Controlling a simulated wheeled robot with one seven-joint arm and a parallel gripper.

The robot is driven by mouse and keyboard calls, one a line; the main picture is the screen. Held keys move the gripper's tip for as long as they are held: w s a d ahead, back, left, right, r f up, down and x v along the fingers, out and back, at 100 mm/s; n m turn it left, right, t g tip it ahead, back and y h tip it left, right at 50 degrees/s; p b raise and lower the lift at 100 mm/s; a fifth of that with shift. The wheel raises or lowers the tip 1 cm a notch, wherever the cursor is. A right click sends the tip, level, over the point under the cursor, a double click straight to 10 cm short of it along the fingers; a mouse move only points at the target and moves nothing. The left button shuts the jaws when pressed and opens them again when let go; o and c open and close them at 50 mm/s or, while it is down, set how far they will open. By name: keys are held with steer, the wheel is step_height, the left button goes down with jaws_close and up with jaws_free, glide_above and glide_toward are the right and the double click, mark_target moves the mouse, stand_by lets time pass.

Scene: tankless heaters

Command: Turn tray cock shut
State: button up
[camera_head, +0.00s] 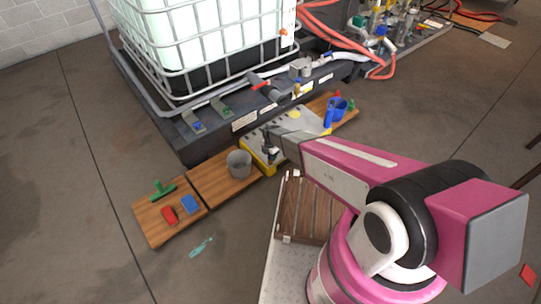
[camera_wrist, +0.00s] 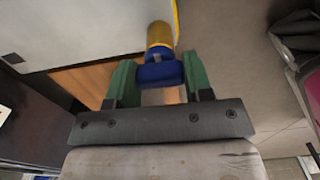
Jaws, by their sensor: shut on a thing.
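The tray cock shows in the wrist view as a brass-yellow cylinder (camera_wrist: 159,36) with a blue handle (camera_wrist: 160,74) at its near end. My gripper (camera_wrist: 161,80) has its two green fingers on either side of the blue handle and is shut on it. In the head view my gripper (camera_head: 269,146) is at the front edge of a pale tray with yellow sides (camera_head: 318,120). The cock itself is hidden or too small to make out there. The exact angle of the handle is hard to tell.
A caged white tank (camera_head: 195,40) stands on a dark pallet base behind the tray. Wooden boards (camera_head: 205,185) lie along its front, with a grey bucket (camera_head: 239,164), red block (camera_head: 169,215) and blue block (camera_head: 190,204). A slatted wooden crate (camera_head: 305,205) is near my arm.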

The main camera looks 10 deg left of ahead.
steer(key=m, duration=0.4)
steer(key=shift+m, duration=0.4)
steer(key=m, duration=0.9)
steer(key=shift+m, duration=2)
steer(key=o, duration=0.9)
